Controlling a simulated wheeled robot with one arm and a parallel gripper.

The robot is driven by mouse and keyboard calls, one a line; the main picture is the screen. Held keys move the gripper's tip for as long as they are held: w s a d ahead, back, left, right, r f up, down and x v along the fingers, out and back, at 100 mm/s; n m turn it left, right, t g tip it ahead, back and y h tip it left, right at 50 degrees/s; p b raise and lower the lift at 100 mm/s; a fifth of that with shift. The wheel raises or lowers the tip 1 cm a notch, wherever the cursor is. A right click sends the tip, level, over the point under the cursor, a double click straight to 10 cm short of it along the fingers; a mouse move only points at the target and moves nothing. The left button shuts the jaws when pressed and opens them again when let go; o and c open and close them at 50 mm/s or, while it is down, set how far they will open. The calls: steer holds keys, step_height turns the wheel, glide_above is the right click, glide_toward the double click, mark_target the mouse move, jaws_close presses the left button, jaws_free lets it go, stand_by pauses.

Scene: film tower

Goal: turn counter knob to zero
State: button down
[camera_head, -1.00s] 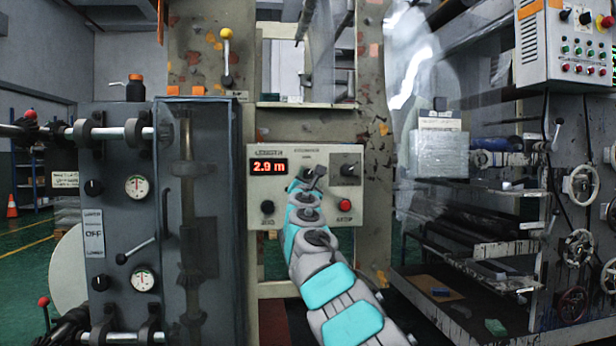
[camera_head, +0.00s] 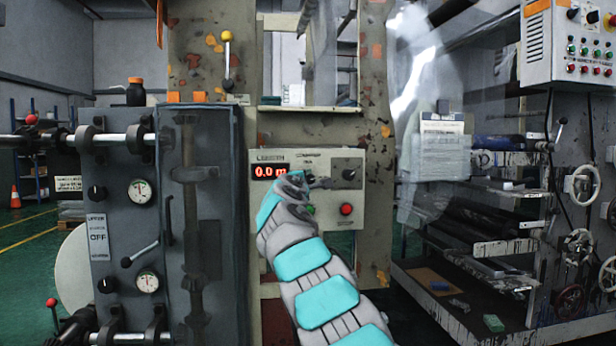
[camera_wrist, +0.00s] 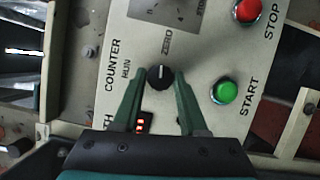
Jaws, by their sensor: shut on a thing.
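The counter knob (camera_wrist: 159,77) is a small black round knob on a cream control panel (camera_head: 357,195). In the wrist view its white pointer line faces the ZERO mark, with RUN to the left. My gripper (camera_wrist: 159,75) is shut on the knob, a green finger on each side of it. In the head view my gripper (camera_head: 319,183) is at the panel's middle, and the knob is hidden there. The red length display (camera_head: 270,172) reads 0.0 m. Part of the display also shows between the fingers in the wrist view (camera_wrist: 142,122).
Close to my right finger are a green START button (camera_wrist: 224,92) and a red STOP button (camera_wrist: 247,10). A black dial (camera_head: 349,174) sits at the panel's upper right. A grey cabinet with gauges (camera_head: 140,191) stands left. Shelving and handwheels (camera_head: 583,184) are at right.

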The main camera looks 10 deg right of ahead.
steer(key=shift+r+m+g+p, duration=0.1)
steer(key=shift+m+g+p, duration=0.25)
steer(key=shift+m, duration=0.25)
steer(key=shift+d, duration=0.1)
steer(key=shift+c, duration=2.2)
jaws_free()
steer(key=shift+s, duration=0.1)
steer(key=b+v, duration=0.1)
steer(key=v, duration=0.6)
steer(key=shift+s+b, duration=0.3)
steer(key=shift+b, duration=0.05)
